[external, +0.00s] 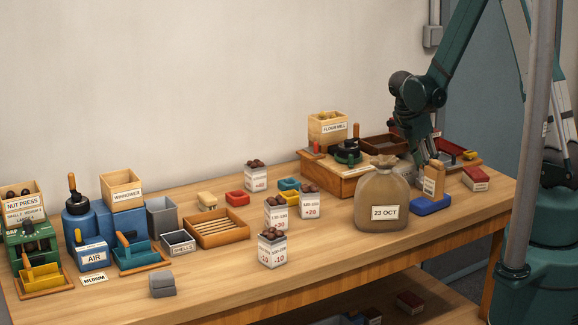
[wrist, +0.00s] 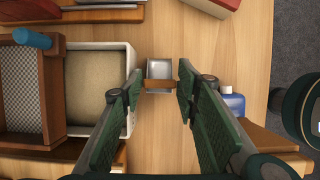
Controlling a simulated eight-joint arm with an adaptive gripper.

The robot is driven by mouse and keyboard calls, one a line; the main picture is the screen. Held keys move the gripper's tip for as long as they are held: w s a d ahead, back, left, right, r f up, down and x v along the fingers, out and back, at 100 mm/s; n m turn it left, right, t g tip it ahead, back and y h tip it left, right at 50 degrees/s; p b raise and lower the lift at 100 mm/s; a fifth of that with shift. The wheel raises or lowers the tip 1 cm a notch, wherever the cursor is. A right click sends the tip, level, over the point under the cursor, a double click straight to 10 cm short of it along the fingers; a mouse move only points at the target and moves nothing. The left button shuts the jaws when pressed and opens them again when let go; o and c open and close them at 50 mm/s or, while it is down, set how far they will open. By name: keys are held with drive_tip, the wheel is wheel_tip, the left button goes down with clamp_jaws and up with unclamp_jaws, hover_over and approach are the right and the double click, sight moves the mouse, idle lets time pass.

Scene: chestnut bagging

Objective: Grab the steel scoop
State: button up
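The steel scoop appears in the wrist view as a small grey square pan (wrist: 159,68) with a short brown wooden handle (wrist: 159,87). It rests on the wooden tabletop. My gripper (wrist: 160,82) is open, with its two green fingers apart on the left and right of the scoop. A visible gap separates the scoop from each finger, and I cannot tell the height between them. In the external view my gripper (external: 428,162) points down at the right end of the table, behind the tied sack (external: 382,205). I cannot make out the scoop there.
In the wrist view a pale bin (wrist: 126,52) stands close to the left finger, beside a mesh-bottomed wooden sieve (wrist: 22,90). A red box (external: 475,178) lies near the table's right edge.

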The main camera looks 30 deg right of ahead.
drive_tip(key=c, duration=0.6)
drive_tip(key=shift+r, duration=0.1)
drive_tip(key=shift+r, duration=4.9)
